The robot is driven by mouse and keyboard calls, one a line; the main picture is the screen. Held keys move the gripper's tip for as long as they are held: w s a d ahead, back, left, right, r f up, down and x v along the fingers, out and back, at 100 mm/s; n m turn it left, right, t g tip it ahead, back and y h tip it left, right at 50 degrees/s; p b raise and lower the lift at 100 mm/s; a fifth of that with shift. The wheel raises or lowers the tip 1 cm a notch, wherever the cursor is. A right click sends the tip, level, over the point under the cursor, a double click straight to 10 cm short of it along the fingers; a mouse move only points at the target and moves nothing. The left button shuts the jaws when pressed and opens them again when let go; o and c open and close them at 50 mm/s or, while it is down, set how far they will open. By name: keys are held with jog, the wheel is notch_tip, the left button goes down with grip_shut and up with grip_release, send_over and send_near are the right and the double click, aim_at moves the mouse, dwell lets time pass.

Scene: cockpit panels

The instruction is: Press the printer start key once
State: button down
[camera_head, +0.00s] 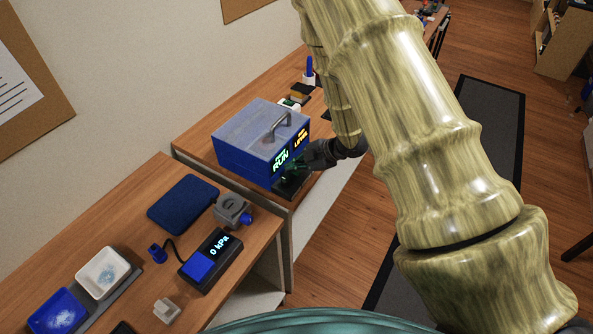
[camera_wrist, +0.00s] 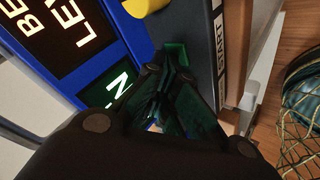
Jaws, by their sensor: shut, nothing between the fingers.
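The printer (camera_head: 245,150) is a blue box with a grey lid and a metal handle, on the wooden bench. Its front has lit displays, one reading RUN in green. A dark panel at its front carries a START label (camera_wrist: 219,40) in the wrist view. A green key (camera_wrist: 176,50) shows just beyond my fingertips on that panel, partly hidden by them. My gripper (camera_wrist: 168,75) is shut and empty, pointing down at the green key. I cannot tell whether it touches. In the head view, my gripper (camera_head: 292,176) is low at the printer's front.
A yellow part (camera_wrist: 146,6) lies near the green key. On the nearer bench are a gauge (camera_head: 211,260) reading 0 kPa, a grey device with a blue knob (camera_head: 232,210), a dark blue case (camera_head: 183,204) and white and blue trays (camera_head: 103,271). Floor lies to the right.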

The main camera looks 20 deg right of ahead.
jog(key=shift+r, duration=0.1)
jog(key=shift+r+p, duration=0.65)
jog(key=shift+r, duration=0.1)
jog(key=shift+r+p, duration=1.9)
jog(key=shift+r, duration=0.65)
jog(key=shift+f, duration=0.1)
